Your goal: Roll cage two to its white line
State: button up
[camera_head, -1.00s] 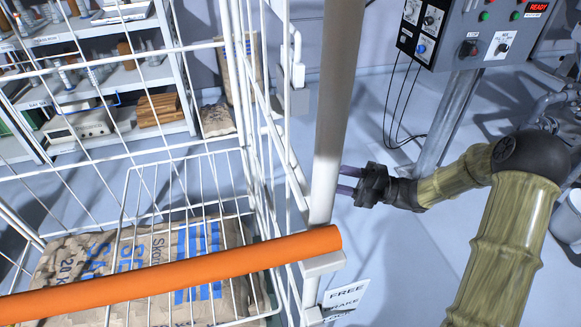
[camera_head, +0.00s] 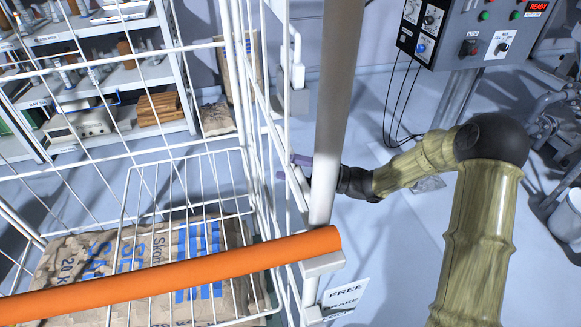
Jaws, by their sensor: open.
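A white wire roll cage (camera_head: 247,150) fills the left and middle of the head view. It has an orange handle bar (camera_head: 170,275) across its near side and a thick grey-white upright post (camera_head: 335,110). Printed paper sacks (camera_head: 80,262) lie in the cage. A label reading "FREE", "BRAKE" (camera_head: 345,298) hangs low by the post. No cage number or white floor line shows. My gripper (camera_head: 290,168) is open, its purple fingers showing left of the post. The post hides part of it, and I cannot tell whether it touches the cage.
A shelf (camera_head: 95,85) with tools and instruments stands behind the cage at left. A control box (camera_head: 475,30) on a metal stand is at upper right, with cables hanging down. A pale bucket (camera_head: 567,225) and machinery are at the right edge. Bare floor lies right of the cage.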

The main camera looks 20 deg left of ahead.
grip_shut()
jog(key=shift+d+f, duration=0.1)
jog(key=shift+d, duration=0.05)
jog(key=shift+w+d+f+b, duration=0.1)
jog(key=shift+w+d+b, duration=0.2)
jog(key=shift+b, duration=0.25)
jog(key=shift+w+d, duration=0.2)
jog(key=shift+d, duration=0.25)
jog(key=shift+c, duration=1.9)
grip_release()
jog(key=o, duration=0.4)
jog(key=shift+s+a, duration=0.1)
jog(key=shift+a, duration=0.05)
